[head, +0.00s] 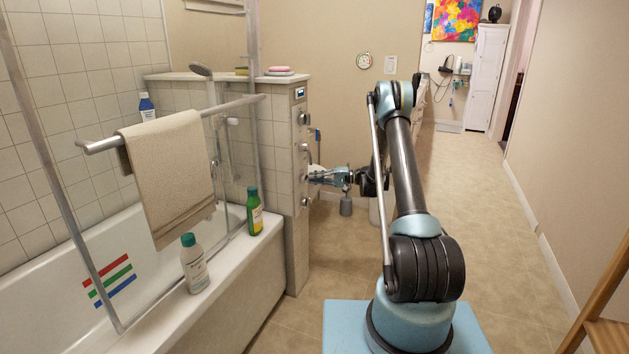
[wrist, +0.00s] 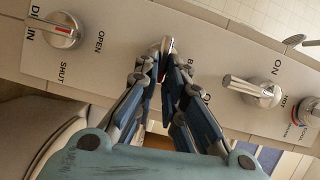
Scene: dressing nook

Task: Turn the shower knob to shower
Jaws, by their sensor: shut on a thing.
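The knob in my jaws (wrist: 167,45) is a silver lever knob on the light panel (wrist: 120,25). In the head view my gripper (head: 312,177) reaches left to the panel (head: 301,225) on the end of the tiled half wall, hiding the held knob.
In the wrist view, a round drain knob (wrist: 65,31) marked OPEN and SHUT is left; a lever knob (wrist: 253,91) by "ON" and a temperature dial (wrist: 306,112) are right. Bottles (head: 195,263) stand on the tub rim (head: 225,262).

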